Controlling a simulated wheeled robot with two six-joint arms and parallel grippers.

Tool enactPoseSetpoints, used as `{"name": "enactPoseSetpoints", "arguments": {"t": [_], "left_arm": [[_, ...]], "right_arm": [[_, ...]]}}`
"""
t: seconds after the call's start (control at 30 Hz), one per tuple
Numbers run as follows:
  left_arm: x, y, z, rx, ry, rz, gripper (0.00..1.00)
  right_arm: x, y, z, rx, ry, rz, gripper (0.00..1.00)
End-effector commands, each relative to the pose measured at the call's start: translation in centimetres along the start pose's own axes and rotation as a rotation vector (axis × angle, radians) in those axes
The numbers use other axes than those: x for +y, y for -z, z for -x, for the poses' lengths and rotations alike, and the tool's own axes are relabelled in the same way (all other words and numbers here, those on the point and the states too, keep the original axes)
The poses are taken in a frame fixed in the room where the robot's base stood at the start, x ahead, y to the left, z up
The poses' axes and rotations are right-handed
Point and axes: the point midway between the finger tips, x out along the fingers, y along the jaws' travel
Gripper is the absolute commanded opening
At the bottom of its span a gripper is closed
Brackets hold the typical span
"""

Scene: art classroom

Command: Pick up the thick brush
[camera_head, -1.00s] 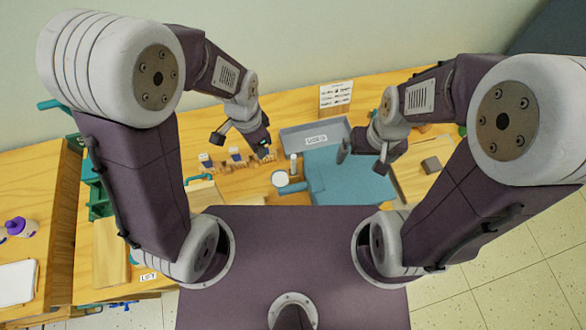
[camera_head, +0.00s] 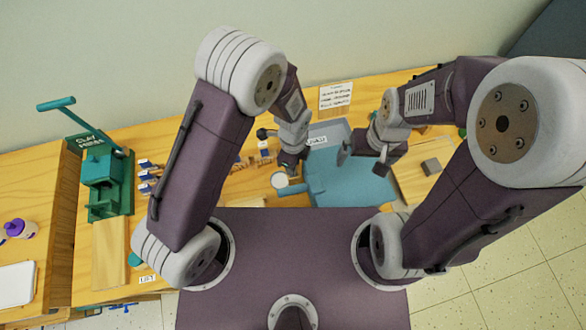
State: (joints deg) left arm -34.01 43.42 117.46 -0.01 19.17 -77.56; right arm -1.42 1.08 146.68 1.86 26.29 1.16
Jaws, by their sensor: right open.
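My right gripper (camera_head: 366,157) is open and empty, above the blue-teal mat (camera_head: 340,187) near its upper right. My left gripper (camera_head: 280,152) is above the table at the mat's left edge, close to a white round dish (camera_head: 279,180); the view is too small to tell how far its fingers are apart. I cannot make out the thick brush for sure. A wooden rack (camera_head: 245,161) with small pieces stands left of my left gripper and is partly hidden by my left arm.
A grey labelled tray (camera_head: 340,130) lies behind the mat. A green clay press (camera_head: 104,172) with a raised handle stands at the left. A dark grey block (camera_head: 431,166) lies on a wooden board at the right. A sign (camera_head: 336,94) stands at the back.

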Motion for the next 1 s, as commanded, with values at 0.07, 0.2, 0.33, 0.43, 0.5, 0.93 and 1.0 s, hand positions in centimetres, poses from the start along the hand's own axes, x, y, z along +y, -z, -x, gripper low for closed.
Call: {"name": "enactPoseSetpoints", "arguments": {"t": [0.07, 0.2, 0.33, 0.43, 0.5, 0.93, 1.0], "left_arm": [[0.1, -0.1, -1.3, -0.001, -0.004, 0.000, 0.27], [0.0, 0.0, -2.5, 0.000, -0.001, 0.001, 0.27], [0.0, 0.0, -2.5, 0.000, 0.001, 0.001, 0.27], [0.0, 0.0, -2.5, 0.000, 0.001, 0.001, 0.13], [0.0, 0.0, -2.5, 0.000, 0.001, 0.001, 0.00], [-0.1, 0.0, -1.3, 0.001, 0.004, 0.001, 0.00], [-0.2, 0.0, -0.2, 0.001, 0.006, 0.001, 0.00]], "right_arm": [[0.0, 0.0, 0.3, 0.000, 0.000, 0.000, 1.00], [0.0, 0.0, 0.3, 0.000, 0.000, 0.000, 1.00], [0.0, 0.0, 0.3, 0.000, 0.000, 0.000, 1.00], [0.0, 0.0, 0.3, 0.000, 0.000, 0.000, 1.00], [0.0, 0.0, 0.3, 0.000, 0.000, 0.000, 1.00], [0.0, 0.0, 0.2, 0.000, 0.000, 0.000, 1.00], [0.0, 0.0, 0.1, 0.000, 0.000, 0.000, 1.00]]}}
